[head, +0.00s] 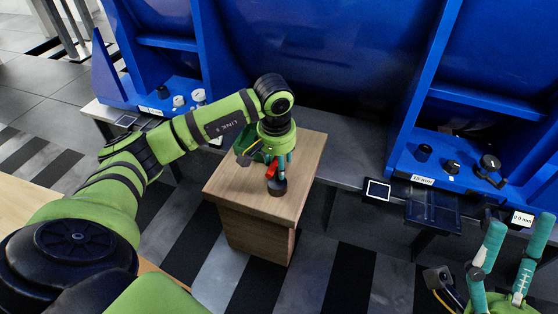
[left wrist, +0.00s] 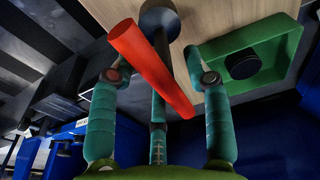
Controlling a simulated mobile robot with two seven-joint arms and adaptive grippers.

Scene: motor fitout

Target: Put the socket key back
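The socket key has a red bar handle (head: 271,171) and a dark round foot (head: 277,187) on the top of a wooden pedestal (head: 236,187). In the left wrist view the red handle (left wrist: 150,65) slants between my left fingers, with the dark foot (left wrist: 159,17) beyond it. My left gripper (head: 277,165) is at the key; its two outer fingers (left wrist: 155,65) stand apart on either side of the handle, with visible gaps. The handle partly hides the middle finger, so contact there is unclear. My right gripper (head: 508,240) is open and empty at the lower right.
A green holder (left wrist: 292,40) with a dark round piece (left wrist: 242,64) inside lies on the pedestal beside the key. Blue machine panels (head: 480,105) with knobs stand behind. A label reading 10 mm (head: 422,180) is on the right panel. Striped floor surrounds the pedestal.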

